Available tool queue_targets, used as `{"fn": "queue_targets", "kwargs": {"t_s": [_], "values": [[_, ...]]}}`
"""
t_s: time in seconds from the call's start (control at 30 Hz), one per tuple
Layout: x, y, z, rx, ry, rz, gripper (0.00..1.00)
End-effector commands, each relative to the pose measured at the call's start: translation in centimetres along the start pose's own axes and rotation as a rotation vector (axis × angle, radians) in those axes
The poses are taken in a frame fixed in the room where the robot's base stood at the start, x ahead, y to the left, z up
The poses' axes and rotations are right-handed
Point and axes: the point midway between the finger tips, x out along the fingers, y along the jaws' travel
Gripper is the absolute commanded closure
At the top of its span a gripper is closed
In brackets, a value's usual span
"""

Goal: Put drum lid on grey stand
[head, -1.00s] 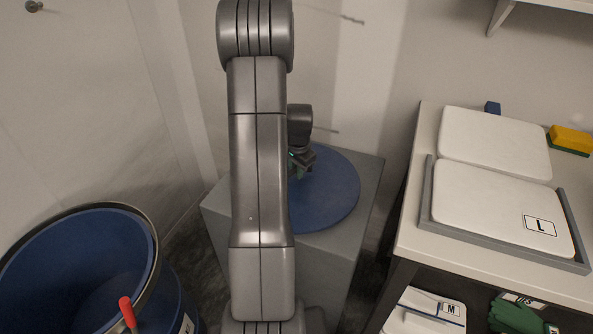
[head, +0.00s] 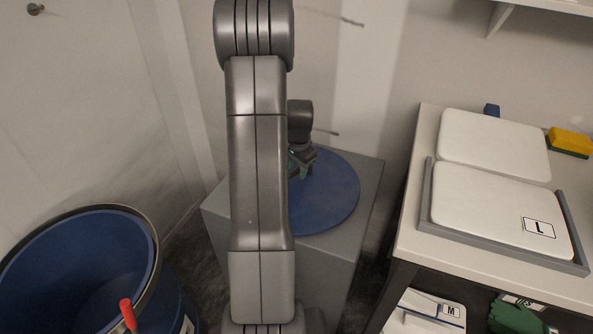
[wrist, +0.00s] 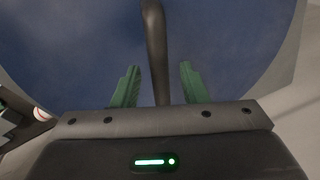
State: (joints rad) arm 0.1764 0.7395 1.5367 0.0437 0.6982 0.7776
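The drum lid (head: 335,195) is a round blue disc lying flat on top of the grey stand (head: 325,258). My arm hides its left part in the head view. In the wrist view the lid's blue face (wrist: 80,50) fills most of the picture, with a dark bar handle (wrist: 154,35) running across it. My gripper (head: 302,173) is low over the lid. In the wrist view the green fingers of my gripper (wrist: 157,72) stand apart on either side of the handle, with a visible gap on both sides.
An open blue drum (head: 85,255) stands at the lower left, with a red-tipped handle (head: 128,312) before it. On the right a bench (head: 408,235) holds white pads in a grey tray (head: 425,200) and a yellow-green sponge (head: 570,142). Walls close in behind the stand.

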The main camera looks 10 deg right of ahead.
Motion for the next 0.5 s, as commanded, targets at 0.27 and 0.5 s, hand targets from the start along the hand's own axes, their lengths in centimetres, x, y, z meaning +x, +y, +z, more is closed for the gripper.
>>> {"fn": "queue_targets", "kwargs": {"t_s": [0.27, 0.5], "values": [[-6.5, -0.1, -0.1, 0.000, 0.003, -0.003, 0.61], [-9.5, 0.0, 0.0, 0.000, 0.001, 0.000, 0.61]]}}
